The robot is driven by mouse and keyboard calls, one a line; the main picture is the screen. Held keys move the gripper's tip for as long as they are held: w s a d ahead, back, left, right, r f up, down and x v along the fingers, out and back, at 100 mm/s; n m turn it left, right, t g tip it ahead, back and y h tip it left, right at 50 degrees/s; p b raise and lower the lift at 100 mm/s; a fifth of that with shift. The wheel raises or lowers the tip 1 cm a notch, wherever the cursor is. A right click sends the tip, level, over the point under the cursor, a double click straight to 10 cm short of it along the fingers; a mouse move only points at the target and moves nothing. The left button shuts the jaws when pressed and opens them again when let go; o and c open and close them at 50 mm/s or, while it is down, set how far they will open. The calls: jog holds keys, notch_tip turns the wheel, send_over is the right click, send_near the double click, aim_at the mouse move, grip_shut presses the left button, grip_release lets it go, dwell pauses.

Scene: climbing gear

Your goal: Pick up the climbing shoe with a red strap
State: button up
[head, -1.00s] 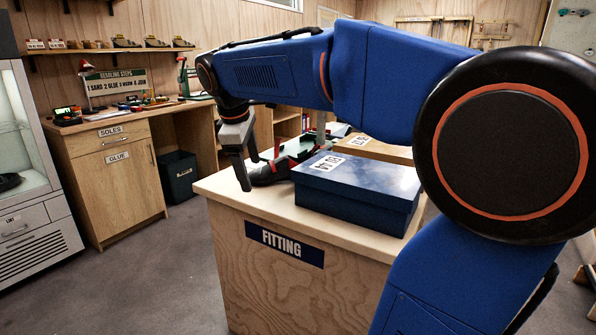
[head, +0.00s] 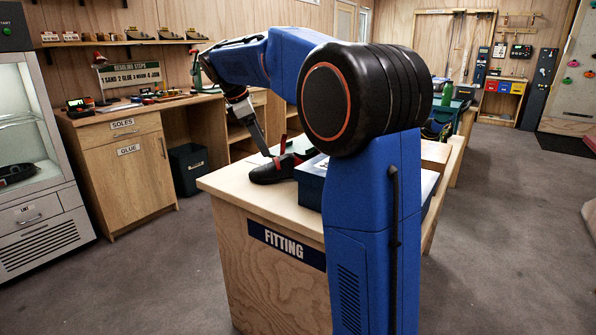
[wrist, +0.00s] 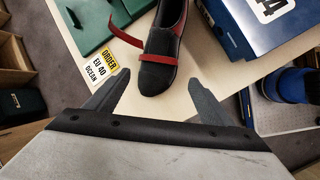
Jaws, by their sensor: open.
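The climbing shoe (wrist: 158,75) is dark grey with red sides and a red strap (wrist: 158,56). In the head view the shoe (head: 266,173) lies on the wooden fitting counter (head: 228,187), left of a dark blue box. My gripper (wrist: 160,79) is open and empty. In the wrist view its two fingers point at the shoe, with the toe lying between the fingertips and a gap on each side. In the head view my gripper (head: 267,153) slants down close to the shoe, but contact cannot be told. The heel is cut off in the wrist view.
The blue box (wrist: 240,22) stands close on the shoe's right in the wrist view. Green boxes (wrist: 88,22) and an "ORDER EU 40 OCEAN" card (wrist: 107,67) lie on its left. A blue cylindrical thing (wrist: 292,86) is at the far right.

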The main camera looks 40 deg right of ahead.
aim_at(273, 164)
jog(key=x, duration=1.2)
jog(key=shift+w+f, duration=0.1)
jog(key=shift+f, duration=0.15)
jog(key=c, duration=1.1)
jog(key=shift+r, duration=0.1)
